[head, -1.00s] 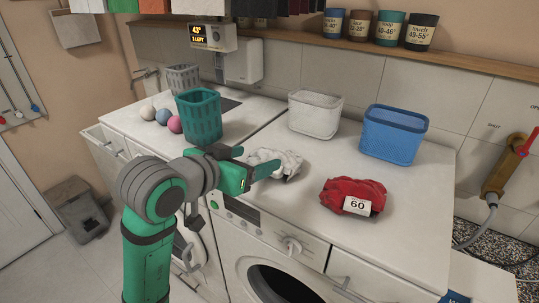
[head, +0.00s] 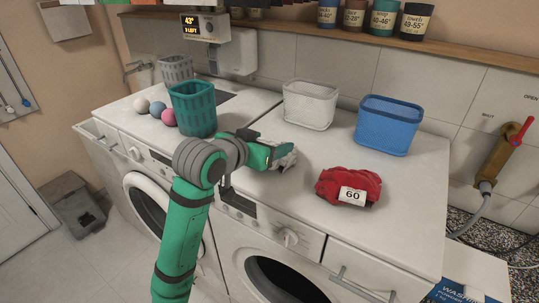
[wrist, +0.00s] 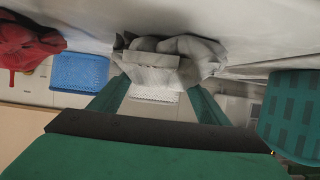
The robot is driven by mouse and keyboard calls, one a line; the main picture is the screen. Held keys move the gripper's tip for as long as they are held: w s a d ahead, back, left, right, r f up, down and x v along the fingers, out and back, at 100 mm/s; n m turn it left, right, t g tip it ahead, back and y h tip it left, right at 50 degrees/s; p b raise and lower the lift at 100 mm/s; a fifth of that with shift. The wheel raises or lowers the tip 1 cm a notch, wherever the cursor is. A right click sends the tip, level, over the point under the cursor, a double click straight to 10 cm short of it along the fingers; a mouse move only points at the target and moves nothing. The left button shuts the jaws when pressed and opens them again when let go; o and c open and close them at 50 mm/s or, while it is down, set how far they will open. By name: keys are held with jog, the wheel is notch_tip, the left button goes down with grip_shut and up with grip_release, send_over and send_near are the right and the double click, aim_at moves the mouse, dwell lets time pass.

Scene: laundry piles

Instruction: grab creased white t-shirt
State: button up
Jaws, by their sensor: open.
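In the wrist view, the t-shirt (wrist: 178,52) is a grey-white bundle with a pale label, just ahead of my fingertips. My gripper (wrist: 158,88) is open there, with one green finger toward each side of the bundle. I cannot tell whether the fingers touch the cloth.
A red cloth marked 60 (head: 348,187) lies to the right. A white basket (head: 310,104) and a blue basket (head: 388,125) stand behind. A teal basket (head: 193,109) stands left, beside several coloured balls (head: 156,108). Worktop between the t-shirt and red cloth is clear.

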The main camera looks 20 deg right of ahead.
jog(key=c, duration=1.2)
jog(key=shift+c, duration=0.3)
jog(key=shift+w+r, duration=0.1)
